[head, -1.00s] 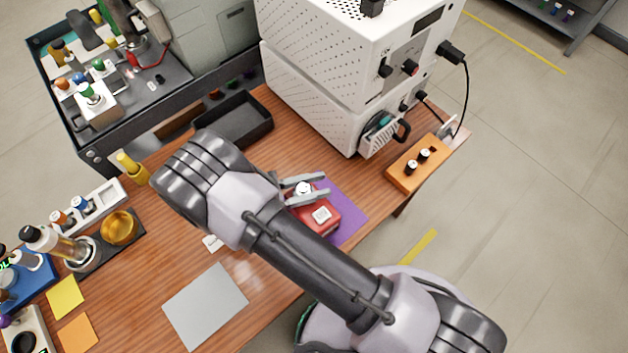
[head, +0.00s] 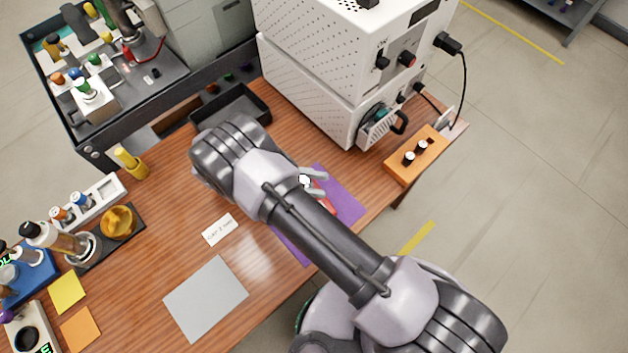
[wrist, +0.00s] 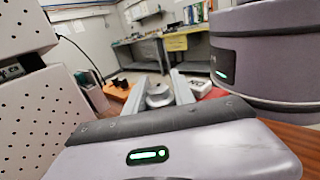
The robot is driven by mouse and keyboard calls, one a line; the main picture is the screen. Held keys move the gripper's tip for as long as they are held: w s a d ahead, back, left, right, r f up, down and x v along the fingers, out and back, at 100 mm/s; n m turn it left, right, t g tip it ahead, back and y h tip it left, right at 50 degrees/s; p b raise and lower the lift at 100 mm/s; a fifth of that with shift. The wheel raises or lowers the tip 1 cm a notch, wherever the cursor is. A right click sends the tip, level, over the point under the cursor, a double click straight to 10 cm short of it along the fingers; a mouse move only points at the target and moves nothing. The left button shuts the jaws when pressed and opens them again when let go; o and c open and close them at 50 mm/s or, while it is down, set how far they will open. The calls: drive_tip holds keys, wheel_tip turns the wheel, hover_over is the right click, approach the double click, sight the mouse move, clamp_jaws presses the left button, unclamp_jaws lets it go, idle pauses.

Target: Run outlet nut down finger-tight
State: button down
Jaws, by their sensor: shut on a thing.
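A small pale nut (head: 304,180) sits on the red block (head: 322,191), which lies on the purple mat (head: 347,207). My gripper (head: 313,183) has its two grey fingers on either side of the nut, at the level of the block's top. In the wrist view, the silver-grey round nut (wrist: 158,93) shows between the two fingers, and my gripper (wrist: 162,90) is shut on it. My arm hides much of the block and mat in the head view. The nut's thread and how far down it sits are hidden.
The white perforated instrument (head: 305,95) stands close behind my gripper. An orange block (head: 416,156) with black knobs is to the right, and a black tray (head: 232,107) is behind. A white label card (head: 220,229) and grey sheet (head: 205,298) lie on the table.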

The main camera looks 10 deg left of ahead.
idle(0.8)
drive_tip(key=c, duration=1.1)
unclamp_jaws()
drive_tip(key=shift+o, duration=0.2)
